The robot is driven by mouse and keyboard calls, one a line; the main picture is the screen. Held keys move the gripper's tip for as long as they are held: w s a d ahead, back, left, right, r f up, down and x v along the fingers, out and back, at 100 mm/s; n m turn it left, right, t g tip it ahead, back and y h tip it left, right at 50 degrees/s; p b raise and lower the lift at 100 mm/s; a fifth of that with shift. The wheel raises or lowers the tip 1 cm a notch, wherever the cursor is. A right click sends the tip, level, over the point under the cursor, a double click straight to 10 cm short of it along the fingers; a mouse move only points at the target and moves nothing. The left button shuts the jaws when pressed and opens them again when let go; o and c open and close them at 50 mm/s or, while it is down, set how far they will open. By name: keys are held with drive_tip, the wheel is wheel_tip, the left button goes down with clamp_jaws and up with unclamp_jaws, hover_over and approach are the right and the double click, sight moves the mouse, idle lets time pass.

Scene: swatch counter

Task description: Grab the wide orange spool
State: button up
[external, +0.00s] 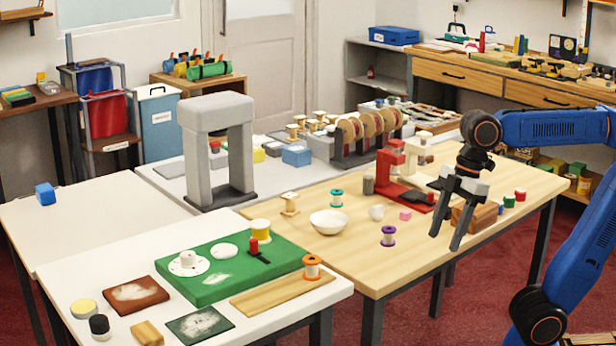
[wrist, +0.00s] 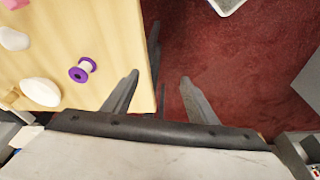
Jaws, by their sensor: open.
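The orange spool (external: 312,267) stands upright on the front white table, at the right end of a wooden strip, in the external view. It has orange flanges and a pale core, and I do not see it in the wrist view. My gripper (external: 447,238) is open and empty, pointing down above the right part of the wooden table, well to the right of the spool. In the wrist view the fingers (wrist: 158,95) are apart, over the table edge and the red floor.
A purple spool (external: 388,236) stands on the wooden table (external: 345,262), nearer my gripper; it also shows in the wrist view (wrist: 82,70). A white bowl (external: 328,221) and a teal spool (external: 336,198) stand farther left.

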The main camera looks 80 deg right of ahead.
drive_tip(key=w+a+r+n+g, duration=0.1)
drive_tip(key=w+a+r+n, duration=0.2)
drive_tip(key=w+r, duration=0.4)
drive_tip(key=w+a+r+n, duration=0.3)
drive_tip(key=w+r, duration=0.3)
drive_tip(key=w, duration=0.3)
wheel_tip(320, 180, up, 4)
drive_tip(key=n+g+h, duration=0.2)
drive_tip(key=n, duration=0.4)
hover_over(312, 259)
wheel_tip(312, 259, down, 17)
drive_tip(key=shift+f, duration=0.1)
drive_tip(key=c, duration=1.1)
